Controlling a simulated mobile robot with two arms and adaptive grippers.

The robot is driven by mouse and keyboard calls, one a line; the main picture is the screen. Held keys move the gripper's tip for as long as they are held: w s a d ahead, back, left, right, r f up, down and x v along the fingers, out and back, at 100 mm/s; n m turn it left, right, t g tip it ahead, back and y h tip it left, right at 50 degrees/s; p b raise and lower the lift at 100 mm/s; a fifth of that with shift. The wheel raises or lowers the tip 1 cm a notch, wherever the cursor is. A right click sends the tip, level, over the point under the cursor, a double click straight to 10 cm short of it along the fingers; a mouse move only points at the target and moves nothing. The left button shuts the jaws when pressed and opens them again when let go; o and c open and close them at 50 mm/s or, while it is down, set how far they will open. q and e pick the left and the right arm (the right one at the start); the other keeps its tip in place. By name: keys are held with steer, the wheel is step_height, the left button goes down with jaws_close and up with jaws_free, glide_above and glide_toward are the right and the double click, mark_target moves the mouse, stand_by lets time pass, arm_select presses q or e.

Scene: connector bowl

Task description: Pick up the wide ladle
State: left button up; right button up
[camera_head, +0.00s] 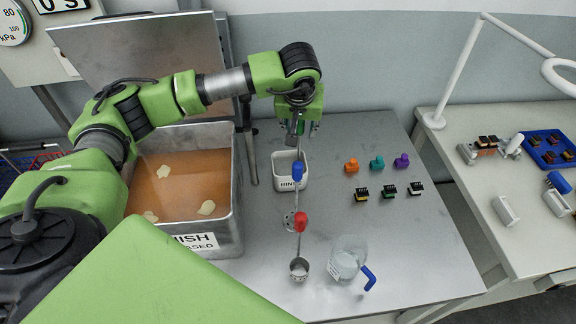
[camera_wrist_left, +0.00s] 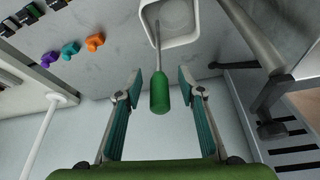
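My left gripper (camera_head: 303,127) points down over a white labelled container (camera_head: 282,172) in the head view. In the left wrist view its two teal-padded fingers (camera_wrist_left: 158,78) are open, one on each side of a green handle (camera_wrist_left: 159,93), with gaps on both sides. The green handle's thin shaft runs into the white container (camera_wrist_left: 178,38). I cannot tell which tool is the wide ladle. My right gripper is not in view.
A large metal tank (camera_head: 238,205) of orange liquid with pale pieces stands left. Orange, teal and purple pieces (camera_head: 377,163) and small dark connectors (camera_head: 389,191) lie right. The table's (camera_head: 420,250) front right is clear.

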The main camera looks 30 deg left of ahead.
arm_select(q)
steer(key=shift+w+f, duration=0.1)
steer(key=shift+f, duration=0.1)
jaws_close()
steer(key=shift+r, duration=0.15)
